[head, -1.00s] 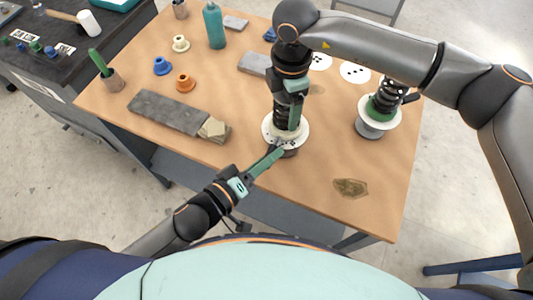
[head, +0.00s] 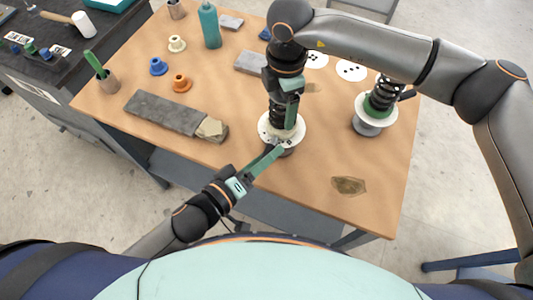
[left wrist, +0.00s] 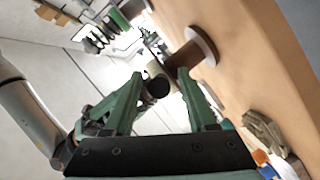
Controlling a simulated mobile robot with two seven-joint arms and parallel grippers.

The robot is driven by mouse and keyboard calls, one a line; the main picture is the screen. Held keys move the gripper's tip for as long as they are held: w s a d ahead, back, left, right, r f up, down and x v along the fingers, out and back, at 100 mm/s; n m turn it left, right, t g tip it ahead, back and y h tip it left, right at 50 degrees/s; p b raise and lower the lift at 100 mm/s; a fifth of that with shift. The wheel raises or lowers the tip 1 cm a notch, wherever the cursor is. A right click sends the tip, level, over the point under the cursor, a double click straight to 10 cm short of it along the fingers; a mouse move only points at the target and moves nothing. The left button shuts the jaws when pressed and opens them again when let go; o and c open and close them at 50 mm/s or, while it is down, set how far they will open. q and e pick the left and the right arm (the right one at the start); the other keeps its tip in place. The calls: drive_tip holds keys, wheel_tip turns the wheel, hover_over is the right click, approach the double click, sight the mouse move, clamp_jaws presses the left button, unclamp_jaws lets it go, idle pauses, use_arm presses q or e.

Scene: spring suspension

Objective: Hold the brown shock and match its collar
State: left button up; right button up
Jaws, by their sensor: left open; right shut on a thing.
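The brown shock stands upright near the table's front edge, with a dark spring (head: 276,115), a white dotted disc (head: 268,131) and a brownish base below. My right gripper (head: 290,112) is over it from above, shut on its upper part. My left gripper (head: 277,151) is low at the front of the disc, open, its tips close to the base. In the left wrist view a dark round end (left wrist: 158,88) shows between the open fingers; I cannot tell whether they touch it. Loose collars stand at the left: blue (head: 158,67), orange (head: 181,84) and cream (head: 177,44).
A second shock with a green collar (head: 376,108) stands at the right. White dotted cards (head: 351,70) lie behind it. A grey slab (head: 160,110) with a tan block (head: 211,129), a teal bottle (head: 210,26) and a brown patch (head: 349,186) are on the table. The front right is mostly clear.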

use_arm(q)
drive_tip(key=v, duration=0.7)
drive_tip(key=shift+s, duration=0.15)
drive_tip(key=shift+a, duration=0.15)
drive_tip(key=shift+c, duration=1.4)
drive_tip(key=shift+s+a+f+m+g+h, duration=0.1)
drive_tip(key=shift+a+f+m+g+h, duration=0.25)
drive_tip(key=shift+h, duration=0.35)
drive_tip(key=c, duration=0.3)
drive_tip(key=a+g+h, duration=0.2)
drive_tip(key=a, duration=0.1)
drive_tip(key=shift+a+f+g, duration=0.1)
drive_tip(key=shift+a+g, duration=0.15)
drive_tip(key=shift+a, duration=0.15)
clamp_jaws()
drive_tip(key=w+a+r+g+h, duration=0.2)
drive_tip(key=w+a, duration=0.1)
drive_tip(key=a, duration=0.5)
drive_tip(key=s+d+x, duration=0.1)
drive_tip(key=s+x, duration=0.1)
drive_tip(key=x, duration=1)
drive_tip(key=shift+s+d, duration=0.15)
drive_tip(key=shift+d, duration=0.35)
